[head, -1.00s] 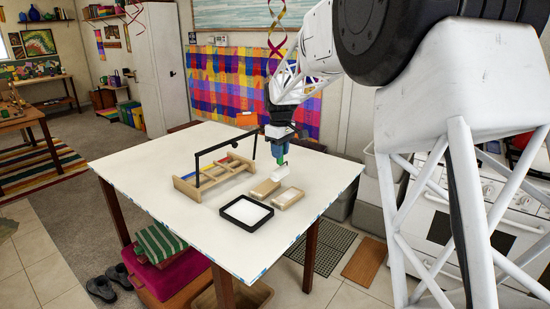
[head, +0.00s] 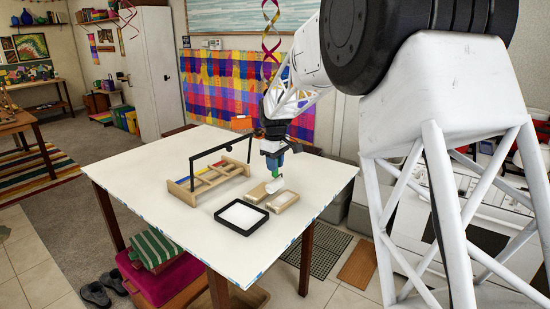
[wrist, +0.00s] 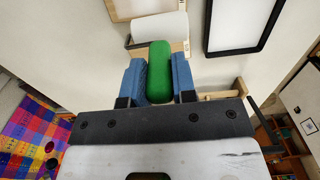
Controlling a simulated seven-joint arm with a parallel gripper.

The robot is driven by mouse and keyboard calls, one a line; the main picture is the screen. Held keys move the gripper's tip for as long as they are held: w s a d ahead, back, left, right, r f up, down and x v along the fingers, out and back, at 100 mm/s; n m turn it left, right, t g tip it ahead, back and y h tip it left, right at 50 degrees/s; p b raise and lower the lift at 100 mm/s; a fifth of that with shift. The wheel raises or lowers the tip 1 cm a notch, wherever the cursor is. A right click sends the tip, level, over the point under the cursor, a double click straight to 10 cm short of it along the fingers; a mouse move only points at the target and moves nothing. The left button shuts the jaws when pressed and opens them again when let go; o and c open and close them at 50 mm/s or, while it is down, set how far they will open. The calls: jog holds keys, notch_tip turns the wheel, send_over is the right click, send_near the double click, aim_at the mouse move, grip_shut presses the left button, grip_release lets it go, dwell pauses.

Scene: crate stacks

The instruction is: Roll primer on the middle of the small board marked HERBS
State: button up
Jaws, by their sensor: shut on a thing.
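My gripper (head: 272,163) is shut on the green handle (wrist: 160,72) of a paint roller, its blue fingers on either side. The roller's white head (head: 274,186) hangs below, low over or touching the small boards; contact cannot be told. It also shows in the wrist view (wrist: 156,28). One small wooden board (head: 254,194) lies at the left, partly under the head. Another board (head: 285,200) with a pale top lies to its right. No HERBS marking is legible. A black-rimmed tray (head: 242,230) with a white inside sits in front.
A wooden rack (head: 208,180) with coloured parts and a dark raised bar stands left of the boards. The white table (head: 150,160) is clear at its left and front right. A folded-looking colourful cloth (head: 235,90) hangs on the wall behind.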

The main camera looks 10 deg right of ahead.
aim_at(280, 174)
jog(key=shift+f, duration=1.6)
jog(key=shift+s+d+f, duration=0.3)
jog(key=shift+s+d, duration=0.05)
jog(key=shift+s, duration=0.05)
jog(key=shift+c, duration=0.3)
jog(key=shift+w+d+f, duration=0.25)
jog(key=shift+d+f, duration=0.1)
jog(key=shift+d, duration=0.3)
jog(key=shift+w+a+r, duration=0.1)
jog(key=shift+w+a, duration=0.35)
jog(key=shift+w, duration=0.15)
jog(key=shift+w+d, duration=0.2)
jog(key=shift+w, duration=0.05)
jog(key=shift+w+d, duration=0.25)
jog(key=shift+d, duration=0.05)
jog(key=shift+s+d+r, duration=0.15)
jog(key=shift+s+d, duration=0.05)
jog(key=shift+s, duration=0.1)
jog(key=shift+w+d, duration=0.25)
jog(key=shift+w, duration=0.55)
notch_tip(280, 174, up, 8)
